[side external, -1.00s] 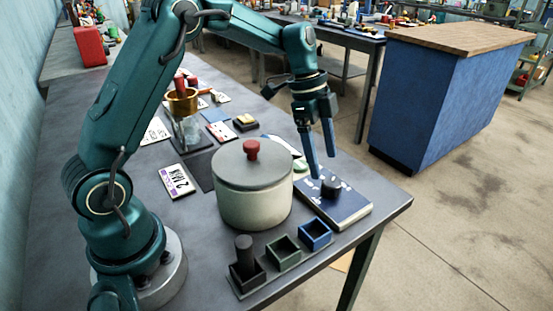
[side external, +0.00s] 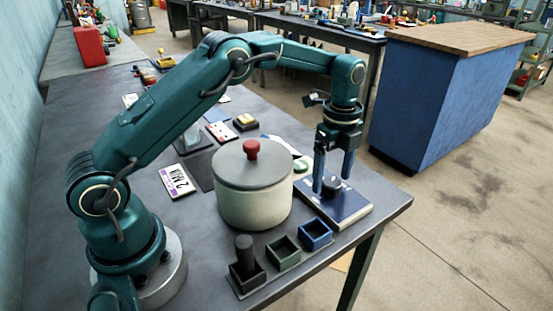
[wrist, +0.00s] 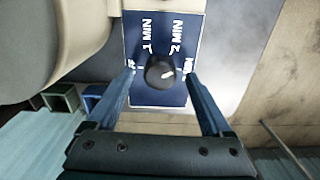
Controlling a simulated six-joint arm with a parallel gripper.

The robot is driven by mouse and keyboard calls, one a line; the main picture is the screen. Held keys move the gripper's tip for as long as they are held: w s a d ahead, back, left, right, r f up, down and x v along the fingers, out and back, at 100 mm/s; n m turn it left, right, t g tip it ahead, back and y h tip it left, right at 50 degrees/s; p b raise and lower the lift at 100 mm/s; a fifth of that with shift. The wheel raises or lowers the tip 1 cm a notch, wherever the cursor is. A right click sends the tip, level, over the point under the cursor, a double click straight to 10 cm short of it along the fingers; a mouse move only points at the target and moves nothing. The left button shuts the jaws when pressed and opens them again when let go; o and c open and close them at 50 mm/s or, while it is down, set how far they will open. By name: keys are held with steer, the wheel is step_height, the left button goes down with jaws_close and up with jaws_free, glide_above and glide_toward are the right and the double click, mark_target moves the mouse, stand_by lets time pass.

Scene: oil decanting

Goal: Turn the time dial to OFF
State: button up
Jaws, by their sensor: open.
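The time dial (side external: 331,187) is a round black knob on a dark blue panel (side external: 350,209) near the table's right corner. In the wrist view the dial (wrist: 158,70) has a white mark that points right, roughly toward a label ending in "IN" that the right finger partly hides. "1 MIN" and "2 MIN" are readable above the dial. A label at the left, partly hidden by the left finger, seems to be OFF. My gripper (side external: 333,183) is open and points down, with one finger on each side of the dial. In the wrist view, gaps show between the fingertips (wrist: 159,76) and the dial.
A large cream pot (side external: 252,205) with a grey lid and red knob stands just left of the panel. Small open boxes, one green (side external: 284,254) and one blue (side external: 315,234), stand in front.

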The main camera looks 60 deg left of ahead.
steer(key=shift+f, duration=0.3)
steer(key=shift+c, duration=0.3)
jaws_close()
